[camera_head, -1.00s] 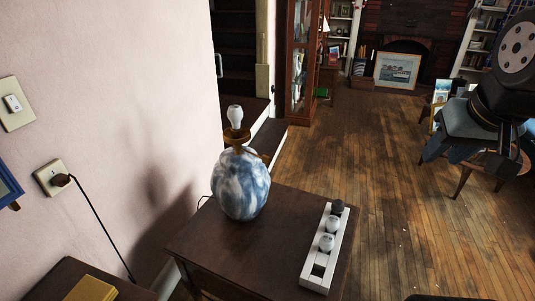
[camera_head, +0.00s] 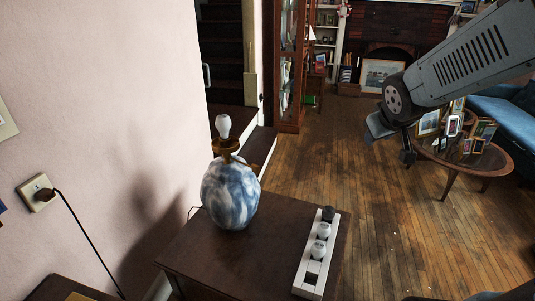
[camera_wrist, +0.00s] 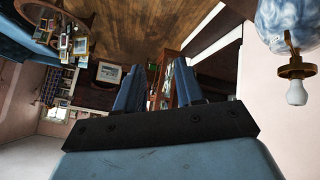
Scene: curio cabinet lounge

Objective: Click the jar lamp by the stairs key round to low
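The jar lamp (camera_head: 230,196) has a round blue-and-white body and stands on the dark side table (camera_head: 215,250). Its brass socket (camera_head: 226,146) holds a bare white bulb (camera_head: 223,127) that looks unlit. A small brass piece sticks out right of the socket; which way the key is turned is too small to tell. My gripper (camera_head: 390,142) hangs in the air to the right of the lamp, well apart from it. In the wrist view my gripper (camera_wrist: 158,78) shows two fingers apart with nothing between them. The lamp (camera_wrist: 285,22) appears upside down at the right there.
A wall socket (camera_head: 36,192) with a plugged cord is at left. A round table (camera_head: 470,158) with frames stands at right. Wooden floor between is clear.

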